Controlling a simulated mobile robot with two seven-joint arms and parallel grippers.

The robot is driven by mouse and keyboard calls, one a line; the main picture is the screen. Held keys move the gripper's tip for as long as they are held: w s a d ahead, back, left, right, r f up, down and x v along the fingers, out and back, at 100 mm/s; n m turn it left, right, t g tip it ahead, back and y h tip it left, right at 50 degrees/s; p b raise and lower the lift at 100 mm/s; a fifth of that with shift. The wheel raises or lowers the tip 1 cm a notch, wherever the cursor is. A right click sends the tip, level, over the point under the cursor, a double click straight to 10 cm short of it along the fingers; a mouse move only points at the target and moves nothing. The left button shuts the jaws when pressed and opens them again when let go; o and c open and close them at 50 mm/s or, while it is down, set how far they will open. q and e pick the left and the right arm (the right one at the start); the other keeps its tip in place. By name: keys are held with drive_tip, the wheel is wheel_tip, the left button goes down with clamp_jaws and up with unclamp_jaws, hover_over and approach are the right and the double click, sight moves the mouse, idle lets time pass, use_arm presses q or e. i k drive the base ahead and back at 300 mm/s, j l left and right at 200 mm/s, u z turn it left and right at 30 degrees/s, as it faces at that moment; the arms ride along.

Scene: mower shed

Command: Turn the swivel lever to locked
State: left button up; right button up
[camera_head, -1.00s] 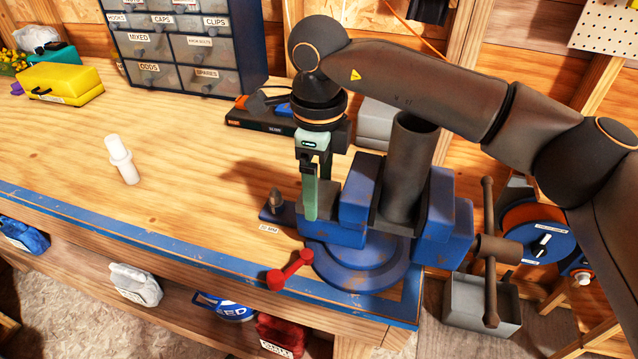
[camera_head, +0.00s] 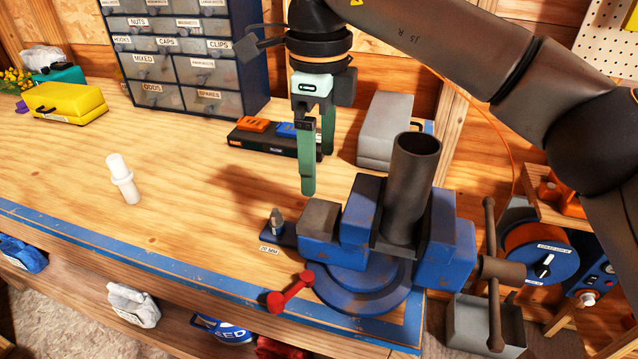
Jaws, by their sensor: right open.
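The swivel lever (camera_head: 291,291) is a short red bar with a knob at each end. It sits at the left front of the blue vise's (camera_head: 363,287) round base, near the bench's front edge. The vise holds an upright dark pipe (camera_head: 412,190) between its jaws. My right gripper (camera_head: 318,172) has green fingers pointing down, open and empty. It hangs above the bench, behind and left of the vise jaws, well above and apart from the red lever. My left gripper is not in view.
A small dark part on a blue plate (camera_head: 278,228) stands left of the vise. A white fitting (camera_head: 123,179) stands on the open bench at left. A drawer cabinet (camera_head: 190,60), a dark tray (camera_head: 272,140) and a grey box (camera_head: 388,130) are at the back.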

sight(276, 301)
drive_tip(key=k, duration=1)
